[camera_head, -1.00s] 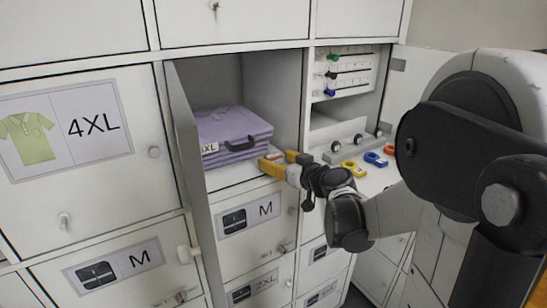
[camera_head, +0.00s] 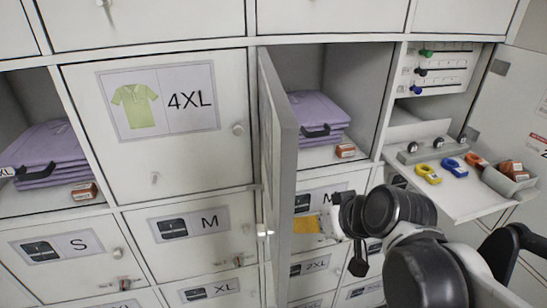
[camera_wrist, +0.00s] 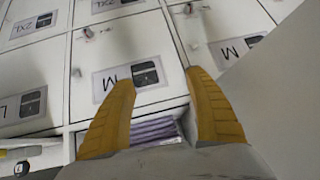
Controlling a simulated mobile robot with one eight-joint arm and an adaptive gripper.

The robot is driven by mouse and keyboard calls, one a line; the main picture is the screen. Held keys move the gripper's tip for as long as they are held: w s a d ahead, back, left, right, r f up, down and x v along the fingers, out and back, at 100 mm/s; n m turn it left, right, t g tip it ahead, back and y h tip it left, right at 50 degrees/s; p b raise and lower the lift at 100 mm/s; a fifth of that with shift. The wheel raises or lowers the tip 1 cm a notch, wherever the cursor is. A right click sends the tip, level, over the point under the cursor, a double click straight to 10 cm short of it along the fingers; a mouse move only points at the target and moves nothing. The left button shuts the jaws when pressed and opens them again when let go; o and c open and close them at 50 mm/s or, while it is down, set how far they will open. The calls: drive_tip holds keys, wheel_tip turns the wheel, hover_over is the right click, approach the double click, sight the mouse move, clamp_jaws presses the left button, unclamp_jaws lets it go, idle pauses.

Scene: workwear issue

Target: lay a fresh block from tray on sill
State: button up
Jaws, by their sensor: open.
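An orange-red block (camera_head: 345,150) with a pale label sits on the sill (camera_head: 318,158) of the open middle compartment, right of the folded purple shirts. Another such block (camera_head: 84,190) sits on the left compartment's sill. The grey tray (camera_head: 520,190) stands on the fold-down shelf at the far right, with at least one orange-red block (camera_head: 512,167) in it. My gripper (camera_head: 306,224) is below and in front of the middle compartment, its far parts partly behind the open door's edge. In the wrist view my gripper (camera_wrist: 160,105) has its yellow fingers wide apart with nothing between them.
The open grey door (camera_head: 279,150) juts out left of the middle compartment. Purple shirts (camera_head: 318,115) fill much of that compartment. The shelf (camera_head: 470,200) also carries yellow (camera_head: 428,173), blue (camera_head: 454,167) and orange ring-ended items. Closed labelled doors surround the openings.

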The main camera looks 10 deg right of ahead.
drive_tip(key=s, duration=0.2)
drive_tip(key=s+g+h, duration=0.1)
drive_tip(key=s, duration=0.1)
drive_tip(key=s+h, duration=0.1)
drive_tip(key=s, duration=0.1)
drive_tip(key=shift+a+f+m+g, duration=0.25)
drive_tip(key=shift+m+g, duration=0.05)
drive_tip(key=shift+m, duration=0.1)
idle(0.6)
